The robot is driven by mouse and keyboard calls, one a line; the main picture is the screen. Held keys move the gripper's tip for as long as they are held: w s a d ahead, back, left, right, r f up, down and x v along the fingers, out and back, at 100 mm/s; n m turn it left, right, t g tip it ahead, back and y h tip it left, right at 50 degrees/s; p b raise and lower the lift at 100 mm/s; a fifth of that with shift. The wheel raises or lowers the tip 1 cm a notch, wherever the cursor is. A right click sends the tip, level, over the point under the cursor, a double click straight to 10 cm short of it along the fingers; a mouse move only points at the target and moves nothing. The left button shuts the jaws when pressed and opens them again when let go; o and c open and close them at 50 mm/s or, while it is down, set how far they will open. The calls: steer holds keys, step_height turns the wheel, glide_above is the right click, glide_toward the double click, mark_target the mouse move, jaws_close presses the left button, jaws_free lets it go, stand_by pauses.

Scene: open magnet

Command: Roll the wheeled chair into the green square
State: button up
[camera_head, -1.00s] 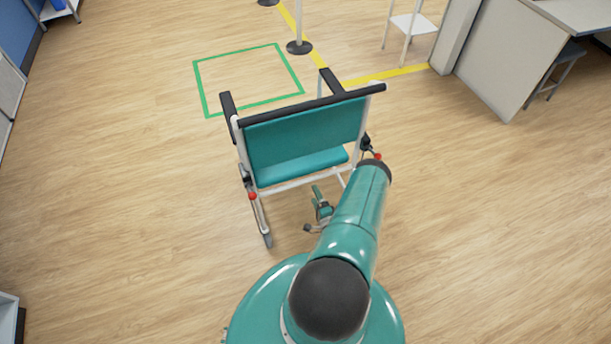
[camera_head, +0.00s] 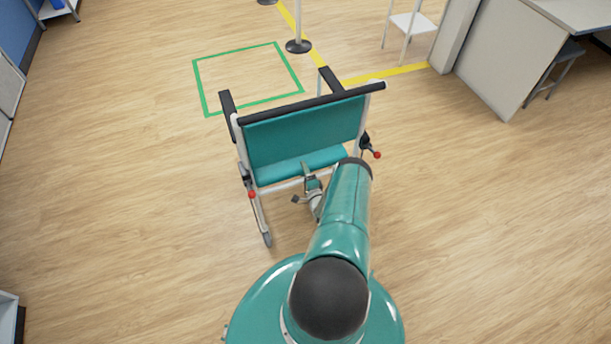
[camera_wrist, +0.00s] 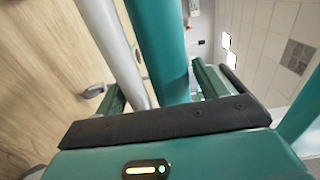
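The wheeled chair (camera_head: 305,135) has a teal backrest and seat, a white frame, black armrests and red-tipped levers low on both sides. Its back faces me. The green square (camera_head: 255,104) is an empty outline on the floor beyond the chair, to its upper left. My gripper (camera_head: 301,184) is behind the chair, low near the seat's rear edge, with its fingers apart. In the wrist view, a white tube (camera_wrist: 112,50) and a teal chair part (camera_wrist: 160,45) fill the space ahead of the gripper. Whether the gripper touches the chair cannot be told.
A post with a black base (camera_head: 299,46) stands by the square's upper right corner. Yellow floor tape (camera_head: 385,75) runs right of the square. A white stand (camera_head: 413,24) and a grey desk (camera_head: 510,60) are at upper right. Wood floor left of the chair is clear.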

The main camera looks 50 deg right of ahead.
jaws_close()
